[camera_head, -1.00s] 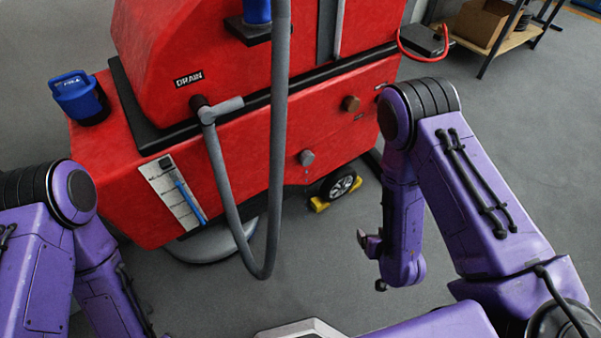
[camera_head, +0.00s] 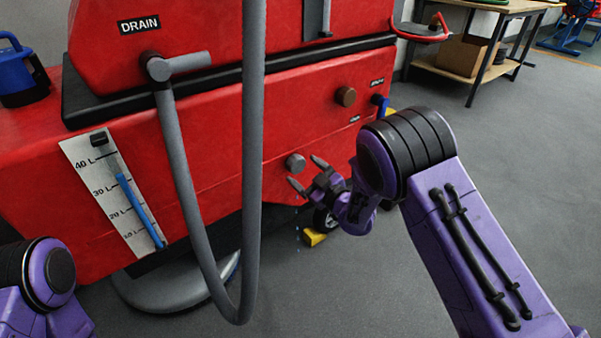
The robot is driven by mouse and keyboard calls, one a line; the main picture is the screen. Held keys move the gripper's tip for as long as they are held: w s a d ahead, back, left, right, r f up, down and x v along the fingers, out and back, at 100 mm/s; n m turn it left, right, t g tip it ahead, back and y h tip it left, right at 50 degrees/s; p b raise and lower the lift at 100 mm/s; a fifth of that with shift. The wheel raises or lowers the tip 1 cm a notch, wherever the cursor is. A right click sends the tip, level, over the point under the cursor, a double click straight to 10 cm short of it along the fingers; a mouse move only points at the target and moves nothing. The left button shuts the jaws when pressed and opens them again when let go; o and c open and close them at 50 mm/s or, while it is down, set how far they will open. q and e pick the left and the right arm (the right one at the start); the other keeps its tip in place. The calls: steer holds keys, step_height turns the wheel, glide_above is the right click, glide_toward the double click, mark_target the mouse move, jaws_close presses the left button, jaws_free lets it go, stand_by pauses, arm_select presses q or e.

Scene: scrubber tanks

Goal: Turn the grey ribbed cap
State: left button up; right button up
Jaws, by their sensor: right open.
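The grey ribbed cap (camera_head: 296,164) sticks out low on the front of the red scrubber tank (camera_head: 250,122). My right gripper (camera_head: 308,174) is open, its two dark fingertips just right of and below the cap. Nothing is between its fingers, and I cannot tell whether a fingertip touches the cap. My left gripper is out of view; only part of my left arm shows at the lower left.
A grey drain hose (camera_head: 252,170) hangs in a loop left of the cap. A brown knob (camera_head: 345,96) and a blue lever (camera_head: 380,102) sit up to the right. A yellow wheel chock (camera_head: 314,237) lies below. Open floor is at the right.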

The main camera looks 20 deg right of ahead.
steer(key=shift+x, duration=1.4)
steer(key=c, duration=1.1)
steer(key=shift+o, duration=0.2)
steer(key=shift+d+r+m+p, duration=0.1)
steer(key=shift+r+m+p, duration=0.05)
steer(key=shift+m+p, duration=0.85)
steer(key=m+p, duration=0.2)
steer(key=m, duration=0.1)
steer(key=shift+m, duration=0.4)
steer(key=m+p, duration=0.2)
steer(key=m, duration=0.1)
steer(key=shift+m, duration=0.3)
steer(key=shift+f+m+p, duration=0.15)
steer(key=shift+m+p, duration=0.2)
steer(key=shift+m, duration=0.65)
steer(key=shift+f+m+p, duration=0.1)
steer(key=shift+m+p, duration=0.25)
steer(key=shift+m, duration=0.65)
